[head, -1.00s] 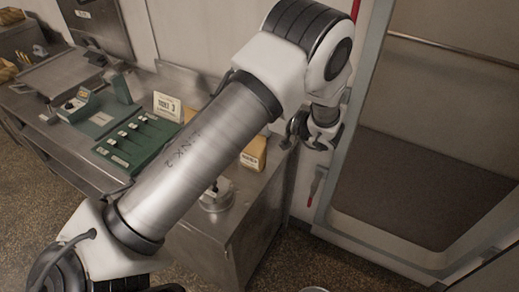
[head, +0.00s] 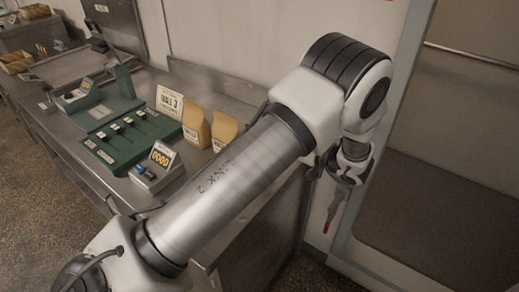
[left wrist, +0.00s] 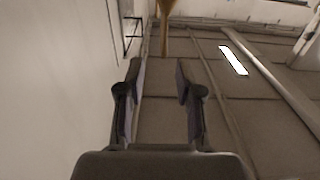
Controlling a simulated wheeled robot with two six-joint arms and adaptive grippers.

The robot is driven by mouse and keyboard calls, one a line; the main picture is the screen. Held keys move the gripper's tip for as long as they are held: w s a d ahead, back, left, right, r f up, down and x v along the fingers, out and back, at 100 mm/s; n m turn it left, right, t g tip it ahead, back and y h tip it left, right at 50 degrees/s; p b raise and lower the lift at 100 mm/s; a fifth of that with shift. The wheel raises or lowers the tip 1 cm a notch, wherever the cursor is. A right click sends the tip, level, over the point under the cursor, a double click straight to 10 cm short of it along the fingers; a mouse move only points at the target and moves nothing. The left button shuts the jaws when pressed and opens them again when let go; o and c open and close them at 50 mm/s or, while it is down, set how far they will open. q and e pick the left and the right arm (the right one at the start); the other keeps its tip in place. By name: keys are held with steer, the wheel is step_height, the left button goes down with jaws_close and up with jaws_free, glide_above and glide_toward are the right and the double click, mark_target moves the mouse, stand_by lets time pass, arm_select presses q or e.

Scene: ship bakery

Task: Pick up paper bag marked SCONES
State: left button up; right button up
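Two tan paper bags stand upright side by side on the steel counter in the head view: a left bag (head: 196,127) and a right bag (head: 224,129). Their print is too small to read, so I cannot tell which is marked SCONES. My left arm crosses in front of the counter and hides its right part. My left gripper (head: 342,184) is to the right of the bags, past the counter's end and apart from them. The left wrist view shows this gripper (left wrist: 160,80) open, with nothing between its fingers. My right gripper is not in view.
A green panel with levers (head: 118,140), a small digital display box (head: 158,168) and a card sign (head: 168,102) stand left of the bags. A steel counter (head: 62,128) runs to the left. A door frame (head: 385,150) is at right.

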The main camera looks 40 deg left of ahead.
arm_select(q)
step_height(320, 180, down, 5)
steer(key=b, duration=0.3)
steer(key=a+p, duration=0.1)
steer(key=a, duration=0.1)
steer(key=a+p, duration=0.1)
steer(key=a, duration=0.2)
steer(key=s+a+p, duration=0.1)
steer(key=a, duration=0.1)
steer(key=shift+s+a+r, duration=0.1)
steer(key=shift+a+r, duration=0.15)
steer(key=shift+a, duration=0.1)
steer(key=shift+a+f, duration=0.1)
jaws_close()
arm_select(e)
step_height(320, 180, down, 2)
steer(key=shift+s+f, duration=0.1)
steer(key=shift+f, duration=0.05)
